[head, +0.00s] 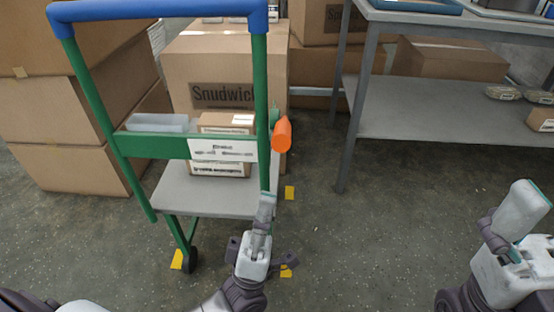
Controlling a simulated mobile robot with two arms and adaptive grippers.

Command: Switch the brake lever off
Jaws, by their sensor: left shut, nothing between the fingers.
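The brake lever has an orange handle (282,134) and sits on the right side of the green cart frame (150,145), beside the right upright. The handle stands roughly upright, leaning slightly. My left gripper (267,202) is shut and empty. It points up, below the orange handle and apart from it in the picture, in front of the foot of the right upright. I cannot tell whether it touches the upright. My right gripper (524,206) shows at the right edge, far from the lever; whether its fingers are open is unclear.
The cart has a blue push bar (165,9) and a grey deck (185,197) with boxes on it. A grey shelf table (430,120) stands to the right, and stacked cartons (70,135) stand to the left. Bare floor (370,240) lies between my arms.

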